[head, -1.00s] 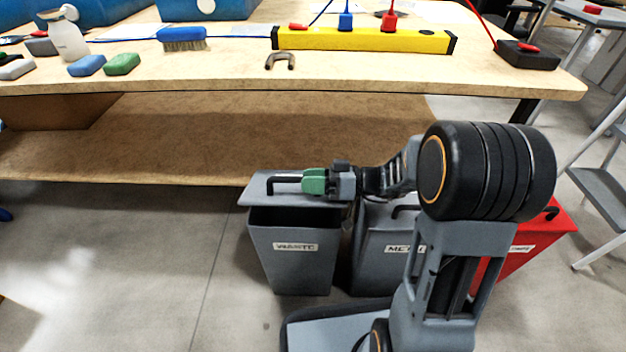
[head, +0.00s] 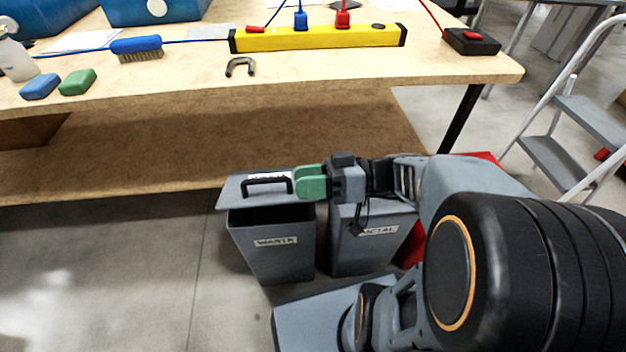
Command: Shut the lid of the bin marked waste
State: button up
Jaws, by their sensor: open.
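The grey waste bin (head: 271,250), marked WASTE, stands on the floor below the table's front edge. Its grey lid (head: 234,193) is partly open, with a dark gap showing between the lid's front edge and the bin's rim. A black bar handle (head: 266,181) is on the lid. My gripper (head: 309,182) has green fingers and is open, at the right end of the handle. I cannot tell whether the fingers touch the handle or lid.
A grey bin marked METAL (head: 372,240) stands close on the right, partly behind my arm. A red bin (head: 412,250) is mostly hidden by my arm. The wooden table (head: 190,95) overhangs behind the bins. A step ladder (head: 560,150) stands at right. Floor at left is clear.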

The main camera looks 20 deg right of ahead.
jog(key=shift+s+d+r+b, duration=0.15)
jog(key=shift+s+r+b, duration=0.05)
jog(key=shift+s+b, duration=0.25)
jog(key=shift+s+d+r+b, duration=0.1)
jog(key=shift+s+r+b, duration=0.1)
jog(key=shift+s+b, duration=0.25)
